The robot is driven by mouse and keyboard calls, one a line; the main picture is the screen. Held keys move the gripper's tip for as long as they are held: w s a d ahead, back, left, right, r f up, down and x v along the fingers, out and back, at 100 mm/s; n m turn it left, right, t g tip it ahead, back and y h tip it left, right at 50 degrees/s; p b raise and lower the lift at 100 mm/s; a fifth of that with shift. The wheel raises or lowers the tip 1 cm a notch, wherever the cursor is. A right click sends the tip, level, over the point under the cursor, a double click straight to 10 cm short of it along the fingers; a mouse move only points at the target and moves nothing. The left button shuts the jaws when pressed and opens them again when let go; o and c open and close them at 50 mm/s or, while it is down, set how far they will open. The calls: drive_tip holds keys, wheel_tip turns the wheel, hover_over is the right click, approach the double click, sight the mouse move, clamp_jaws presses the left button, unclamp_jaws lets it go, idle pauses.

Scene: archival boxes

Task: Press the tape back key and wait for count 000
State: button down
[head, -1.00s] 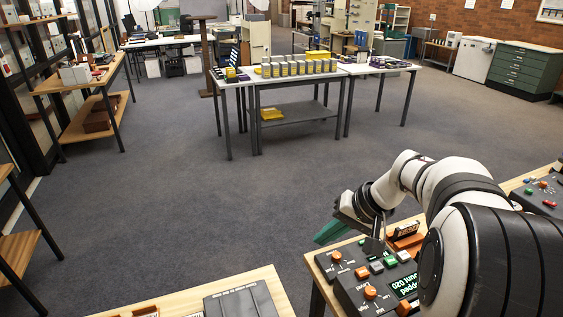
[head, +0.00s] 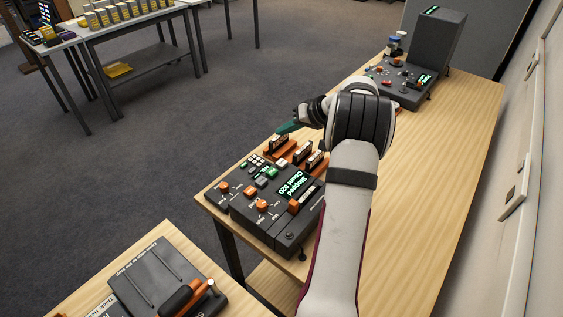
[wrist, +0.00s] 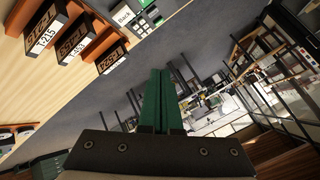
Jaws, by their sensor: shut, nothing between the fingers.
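The tape deck (head: 242,212) is a dark console on the wooden bench, with orange knobs and a row of white, grey and green keys (head: 266,174). Its lit display (head: 293,187) reads "Stopped" and "Count 020". In the wrist view, a white key labelled "Back" (wrist: 124,16) shows at the top edge, beside a green key. My gripper (head: 287,127) has green fingers and is shut and empty. It is apart from the keys, past the far end of the deck. In the wrist view its fingers (wrist: 166,72) lie together over the floor.
Orange holders (head: 280,151) with labelled tape boxes (wrist: 47,31) stand at the deck's far side. Another grey console (head: 401,84) is farther along the bench (head: 440,150). A dark device (head: 165,275) sits on a separate nearer table. Open floor lies to the left.

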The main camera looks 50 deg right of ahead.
sight(284, 164)
drive_tip(key=shift+f, duration=4.4)
drive_tip(key=shift+f, duration=0.4)
drive_tip(key=shift+f, duration=0.45)
drive_tip(key=shift+r, duration=0.85)
drive_tip(key=shift+r, duration=0.15)
drive_tip(key=shift+r, duration=2.4)
